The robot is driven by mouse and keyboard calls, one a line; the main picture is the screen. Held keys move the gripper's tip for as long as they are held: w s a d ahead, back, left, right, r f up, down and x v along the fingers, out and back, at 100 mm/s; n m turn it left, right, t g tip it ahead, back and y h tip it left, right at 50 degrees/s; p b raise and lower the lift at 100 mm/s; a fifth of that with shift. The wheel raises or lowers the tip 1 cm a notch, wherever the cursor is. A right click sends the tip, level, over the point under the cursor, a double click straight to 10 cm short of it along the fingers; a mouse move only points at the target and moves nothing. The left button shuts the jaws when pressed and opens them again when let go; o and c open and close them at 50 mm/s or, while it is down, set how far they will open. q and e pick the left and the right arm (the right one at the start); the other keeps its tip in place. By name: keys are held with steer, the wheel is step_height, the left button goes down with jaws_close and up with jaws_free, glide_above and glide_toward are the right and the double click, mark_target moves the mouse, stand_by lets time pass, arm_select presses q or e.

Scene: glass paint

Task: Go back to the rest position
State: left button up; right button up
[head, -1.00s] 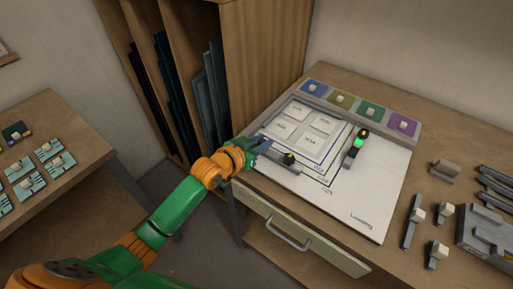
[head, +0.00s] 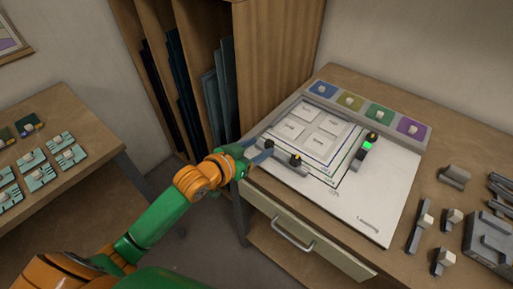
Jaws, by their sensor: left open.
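My left gripper (head: 262,150) is at the left edge of the white board (head: 372,205) on the workbench. Its bluish fingers point right and are apart, close to a grey bar with dark knobs (head: 284,164). I cannot tell whether they touch it. No object shows between the fingers. My left arm, green and orange, reaches in from the lower left. My right gripper does not show.
A rack of dark sheets (head: 215,100) stands behind my left arm. A drawer with a handle (head: 292,236) is below the bench top. A side table (head: 92,130) with teal pieces is at left. Coloured pads (head: 380,114) line the board's back. Grey tools (head: 440,225) lie at right.

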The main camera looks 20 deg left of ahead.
arm_select(q)
steer(key=shift+s+a+r, duration=0.2)
steer(key=shift+s, duration=0.35)
steer(key=shift+w, duration=0.1)
steer(key=shift+s+d+f, duration=0.1)
steer(key=shift+s+f, duration=0.15)
steer(key=shift+f, duration=0.05)
steer(key=s+a+f+n+g+y, duration=0.1)
steer(key=s+f+g+y, duration=0.1)
steer(key=s+f+g, duration=0.65)
steer(key=s+a+f+n+g+y, duration=0.15)
steer(key=s+f, duration=0.35)
steer(key=s, duration=0.9)
step_height(320, 180, down, 15)
steer(key=s, duration=0.1)
steer(key=s+a+f+g+y, duration=0.1)
steer(key=s+a+f, duration=0.1)
steer(key=s+f, duration=0.9)
steer(key=shift+s+m+g, duration=0.3)
steer(key=shift+s+m, duration=0.15)
steer(key=shift+s, duration=0.4)
